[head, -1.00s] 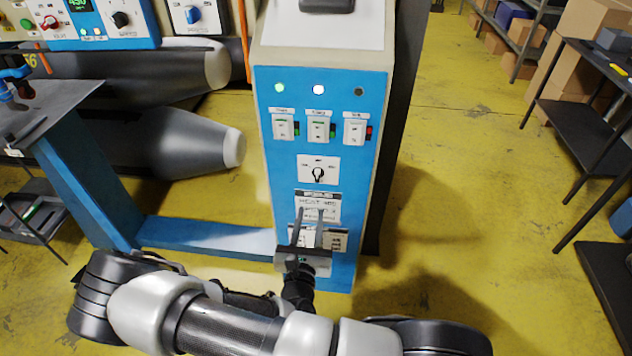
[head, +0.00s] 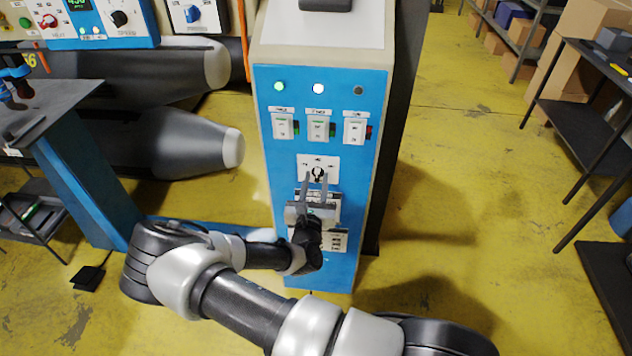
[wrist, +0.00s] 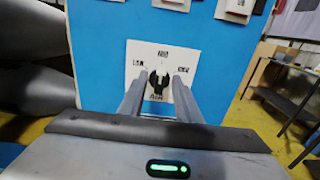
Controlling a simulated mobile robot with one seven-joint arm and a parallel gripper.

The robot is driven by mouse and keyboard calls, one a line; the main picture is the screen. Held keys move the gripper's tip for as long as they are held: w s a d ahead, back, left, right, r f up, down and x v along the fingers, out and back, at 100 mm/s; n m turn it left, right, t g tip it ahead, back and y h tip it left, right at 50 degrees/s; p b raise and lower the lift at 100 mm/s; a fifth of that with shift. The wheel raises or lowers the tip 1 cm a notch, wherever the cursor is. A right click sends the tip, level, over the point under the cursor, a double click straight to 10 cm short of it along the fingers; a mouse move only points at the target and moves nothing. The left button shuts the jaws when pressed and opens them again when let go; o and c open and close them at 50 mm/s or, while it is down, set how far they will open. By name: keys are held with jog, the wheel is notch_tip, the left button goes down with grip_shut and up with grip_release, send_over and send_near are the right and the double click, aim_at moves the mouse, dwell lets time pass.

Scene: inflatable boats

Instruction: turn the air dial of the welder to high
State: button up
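The air dial (head: 318,174) is a small black knob on a white square plate on the blue front of the welder cabinet (head: 268,150). In the wrist view the dial (wrist: 158,86) stands roughly upright, with labels left, above, right and below it, too blurred to read surely. My gripper (head: 316,178) points at the plate from below and is open and empty. In the wrist view its fingers (wrist: 158,80) lie left and right of the dial with gaps on both sides. I cannot tell whether the tips reach past the knob's face.
Several white rocker switches (head: 319,127) and lamps (head: 318,88) sit above the dial. A label plate behind my gripper is partly hidden. A control box with other knobs (head: 119,18) stands at upper left. Black shelving (head: 575,118) stands at right. Yellow floor (head: 450,180) is free between.

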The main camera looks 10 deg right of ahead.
jog(key=shift+c, duration=0.3)
grip_shut()
jog(key=shift+r+m+p, duration=0.1)
jog(key=shift+m+p, duration=0.2)
jog(key=shift+p, duration=0.2)
jog(key=shift+d+m+p, duration=0.1)
jog(key=shift+m+p, duration=0.5)
jog(key=shift+p, duration=0.15)
jog(key=m+p, duration=0.2)
jog(key=shift+s+m, duration=0.1)
jog(key=shift+m, duration=0.2)
jog(key=m+p, duration=0.1)
jog(key=m, duration=0.2)
jog(key=shift+d+p, duration=0.15)
jog(key=shift+p, duration=0.25)
jog(key=shift+f+m+p, duration=0.15)
jog(key=shift+m+p, duration=0.1)
jog(key=shift+m, duration=0.85)
jog(key=shift+f+m+p, duration=0.15)
jog(key=shift+m+p, duration=0.05)
jog(key=shift+m, duration=0.9)
